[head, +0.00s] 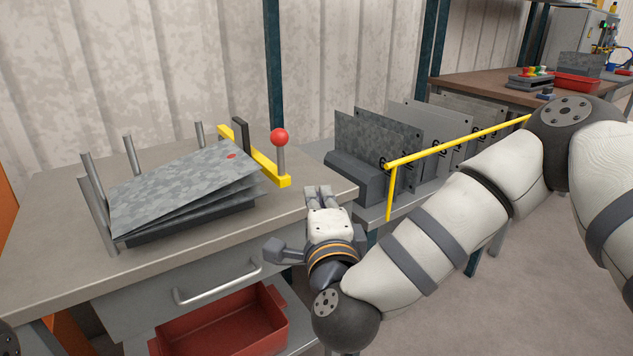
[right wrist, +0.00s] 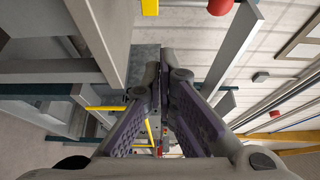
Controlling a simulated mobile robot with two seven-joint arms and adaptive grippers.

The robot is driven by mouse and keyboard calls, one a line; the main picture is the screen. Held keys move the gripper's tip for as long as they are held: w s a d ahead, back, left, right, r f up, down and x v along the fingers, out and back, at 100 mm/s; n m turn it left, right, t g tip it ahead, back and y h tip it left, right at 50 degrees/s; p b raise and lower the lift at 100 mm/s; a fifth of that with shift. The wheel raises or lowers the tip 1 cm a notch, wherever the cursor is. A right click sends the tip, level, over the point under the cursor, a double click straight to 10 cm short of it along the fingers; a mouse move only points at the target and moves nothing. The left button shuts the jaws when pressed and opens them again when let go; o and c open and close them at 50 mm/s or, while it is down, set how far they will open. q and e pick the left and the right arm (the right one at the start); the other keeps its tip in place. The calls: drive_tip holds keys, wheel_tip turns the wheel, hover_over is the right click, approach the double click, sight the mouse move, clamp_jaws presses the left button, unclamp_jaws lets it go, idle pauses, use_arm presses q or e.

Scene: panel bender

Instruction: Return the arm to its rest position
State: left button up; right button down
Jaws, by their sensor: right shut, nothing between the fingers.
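My right arm comes in from the right of the head view and bends down to the front of the workbench (head: 60,222). My right gripper (head: 319,189) is shut and empty, with its fingers pointing away from me, by the bench's front right corner. In the right wrist view the two fingers of this gripper (right wrist: 164,72) come together with nothing between them. My left gripper does not show; only a small dark part of me shows at the bottom left corner of the head view.
Several grey metal sheets (head: 180,187) lie tilted between upright posts on the bench. A red-knobbed lever (head: 279,138) and yellow bar (head: 262,160) stand behind my gripper. A yellow rail (head: 440,147) and upright plates (head: 372,140) are beside my forearm. A red bin (head: 220,325) sits below.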

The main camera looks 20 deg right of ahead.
drive_tip(key=shift+s, duration=0.95)
drive_tip(key=shift+f, duration=0.15)
